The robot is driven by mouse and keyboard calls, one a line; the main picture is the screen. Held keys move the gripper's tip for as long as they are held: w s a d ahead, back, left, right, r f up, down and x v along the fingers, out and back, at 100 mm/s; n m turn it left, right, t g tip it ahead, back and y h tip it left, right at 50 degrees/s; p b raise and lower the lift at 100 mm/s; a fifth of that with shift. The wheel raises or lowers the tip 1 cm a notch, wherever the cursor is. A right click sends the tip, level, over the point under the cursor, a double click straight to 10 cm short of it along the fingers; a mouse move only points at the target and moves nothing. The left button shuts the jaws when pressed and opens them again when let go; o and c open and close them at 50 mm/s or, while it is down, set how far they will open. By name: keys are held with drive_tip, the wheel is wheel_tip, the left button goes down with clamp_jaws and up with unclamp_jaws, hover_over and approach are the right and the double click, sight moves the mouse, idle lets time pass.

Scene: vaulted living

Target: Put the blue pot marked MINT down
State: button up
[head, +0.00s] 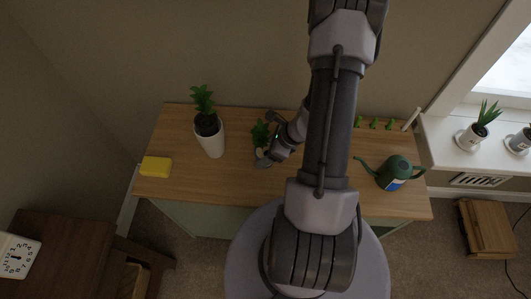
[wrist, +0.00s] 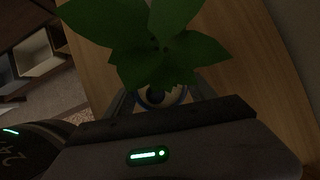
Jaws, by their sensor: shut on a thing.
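My gripper (head: 267,156) is over the middle of the wooden sideboard top (head: 234,176), shut on a small pot with a green leafy plant (head: 260,133). In the wrist view the broad leaves (wrist: 150,42) cover much of the pot (wrist: 161,98). A pale bluish rim with dark soil shows between the two fingers. No MINT marking is readable, and the pot's body is mostly hidden. The plant looks about upright in the head view. I cannot tell whether the pot's base touches the wood.
A tall white pot (head: 210,140) with a plant stands left of my gripper. A yellow block (head: 156,167) lies at the left end. A green watering can (head: 394,172) stands at the right. Small green sprouts (head: 375,124) are along the back right. Bare wood lies left of the gripper.

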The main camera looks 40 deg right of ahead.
drive_tip(key=o, duration=1.8)
